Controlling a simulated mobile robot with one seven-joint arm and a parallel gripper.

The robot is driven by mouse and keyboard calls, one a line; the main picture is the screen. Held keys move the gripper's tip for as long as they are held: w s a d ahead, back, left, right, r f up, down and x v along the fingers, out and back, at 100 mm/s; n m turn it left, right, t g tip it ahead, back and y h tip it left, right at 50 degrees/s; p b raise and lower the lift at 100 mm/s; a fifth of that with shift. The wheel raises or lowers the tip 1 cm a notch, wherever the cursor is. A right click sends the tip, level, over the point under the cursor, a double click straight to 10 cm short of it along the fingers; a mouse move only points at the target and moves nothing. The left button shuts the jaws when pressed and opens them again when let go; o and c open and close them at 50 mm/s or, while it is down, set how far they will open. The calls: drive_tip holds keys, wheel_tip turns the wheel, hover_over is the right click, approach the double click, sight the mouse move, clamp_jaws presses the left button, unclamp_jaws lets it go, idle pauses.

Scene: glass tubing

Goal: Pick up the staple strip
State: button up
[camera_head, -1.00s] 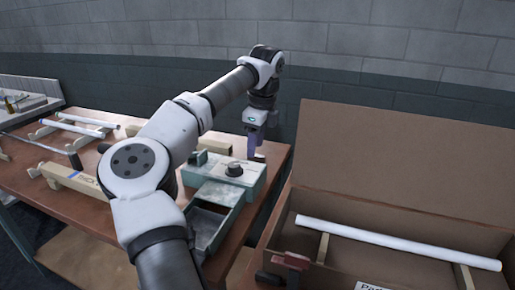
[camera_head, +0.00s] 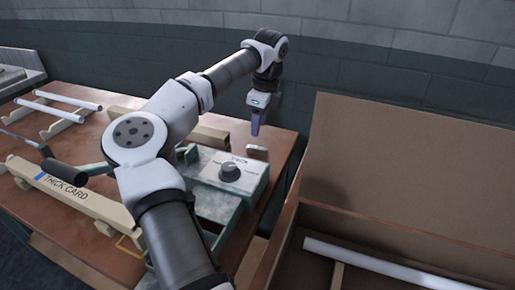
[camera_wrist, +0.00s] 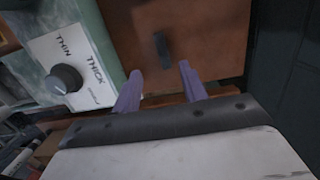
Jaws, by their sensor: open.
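The staple strip (camera_wrist: 162,49) is a small dark bar on the brown tabletop in the wrist view, lying ahead of the gap between my fingertips. In the head view, a small pale piece (camera_head: 257,149) on the table behind the dial box appears to be the same strip. My gripper (camera_wrist: 160,72) has two purple fingers, spread apart with nothing between them. In the head view my gripper (camera_head: 255,130) points down near the table's far right corner, just behind the strip in the picture. The exact height above the table is hard to tell.
A green box with a knob (camera_head: 230,173) marked thin and thick stands close to the strip. A wooden bar lettered THICK CARD (camera_head: 75,197) and white tubes (camera_head: 68,98) lie to the left. An open cardboard box (camera_head: 405,180) holding a white tube stands right.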

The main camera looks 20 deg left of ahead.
sight(257, 147)
drive_tip(key=f, duration=0.2)
drive_tip(key=f+p, duration=0.1)
drive_tip(key=f, duration=0.2)
drive_tip(key=f+p, duration=0.1)
drive_tip(key=f, duration=0.2)
drive_tip(key=shift+w+a+f, duration=0.1)
drive_tip(key=shift+w+a, duration=0.1)
drive_tip(key=shift+a, duration=0.1)
clamp_jaws()
